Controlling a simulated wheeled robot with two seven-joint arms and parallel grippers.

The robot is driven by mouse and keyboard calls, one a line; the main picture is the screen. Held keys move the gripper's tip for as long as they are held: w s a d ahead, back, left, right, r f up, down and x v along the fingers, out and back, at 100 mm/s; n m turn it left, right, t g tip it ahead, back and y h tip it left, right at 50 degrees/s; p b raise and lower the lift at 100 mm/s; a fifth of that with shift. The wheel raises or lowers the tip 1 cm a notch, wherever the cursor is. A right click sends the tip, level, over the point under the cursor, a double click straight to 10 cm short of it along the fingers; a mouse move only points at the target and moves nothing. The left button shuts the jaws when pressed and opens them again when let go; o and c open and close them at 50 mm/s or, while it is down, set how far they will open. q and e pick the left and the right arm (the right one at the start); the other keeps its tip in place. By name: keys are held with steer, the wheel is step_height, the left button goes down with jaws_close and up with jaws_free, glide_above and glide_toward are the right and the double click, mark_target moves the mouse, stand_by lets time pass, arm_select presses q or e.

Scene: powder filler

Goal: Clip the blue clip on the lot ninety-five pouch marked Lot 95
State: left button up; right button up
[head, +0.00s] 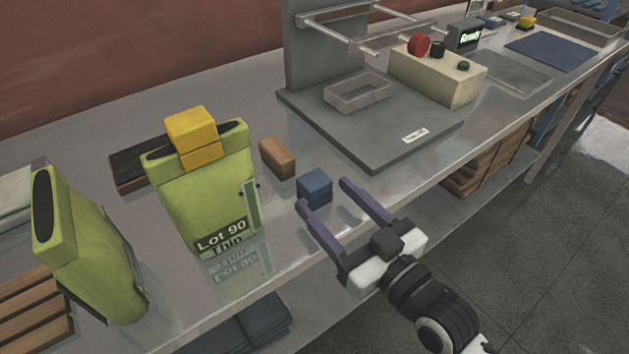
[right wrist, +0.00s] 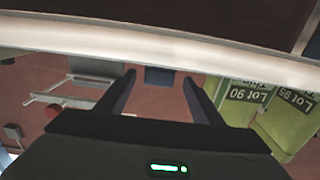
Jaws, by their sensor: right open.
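The blue clip (head: 314,187) is a small blue block lying on the metal bench near its front edge. My right gripper (head: 322,192) is open, with its two purple fingers apart and pointing at the clip. In the right wrist view the blue clip (right wrist: 160,76) shows between the open fingers, beyond their tips. The Lot 95 pouch (head: 85,255) is green and stands upright at the left; its label is turned away in the head view. In the right wrist view the pouch (right wrist: 290,120) shows its Lot 95 label upside down. My left gripper is not in view.
The green Lot 90 pouch (head: 208,205) stands between the Lot 95 pouch and the blue clip, with a yellow clip (head: 192,135) on its top. A brown clip (head: 277,158) lies behind the blue one. A grey machine base (head: 385,150) stands to the right.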

mark_target(322, 190)
steer(key=x, duration=0.5)
steer(key=shift+r, duration=0.1)
steer(key=shift+c, duration=0.9)
steer(key=c, duration=0.9)
steer(key=shift+r+p, duration=0.15)
steer(key=shift+p, duration=0.15)
steer(key=shift+c, duration=0.2)
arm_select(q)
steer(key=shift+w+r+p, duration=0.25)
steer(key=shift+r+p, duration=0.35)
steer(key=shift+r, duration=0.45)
arm_select(e)
step_height(322, 190, up, 10)
steer(key=shift+f, duration=0.15)
